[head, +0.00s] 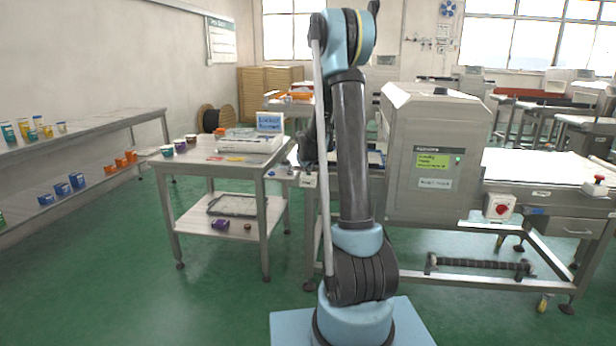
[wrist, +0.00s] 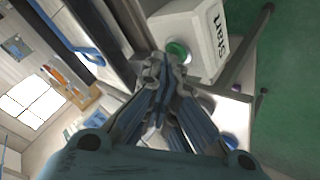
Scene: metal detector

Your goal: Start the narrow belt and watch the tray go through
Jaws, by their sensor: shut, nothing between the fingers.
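In the wrist view my gripper (wrist: 163,68) is shut and empty. Its fingertips are right at a round green button (wrist: 178,50) on a white box marked "Start" (wrist: 205,32); I cannot tell whether they touch or press it. A blue edge (wrist: 75,38), perhaps of the tray, shows at upper left in the wrist view. In the head view the belt (head: 545,172) runs through the pale metal detector housing (head: 437,150), which has a lit green display (head: 437,163). My arm covers much of the belt's left end, and the gripper is mostly hidden there.
A side table (head: 205,165) left of the belt holds a white device (head: 250,142), a blue sign (head: 270,122) and small cups. A wall shelf (head: 90,135) stands further left. A red knob (head: 501,209) and a red-topped button box (head: 597,187) are on the right.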

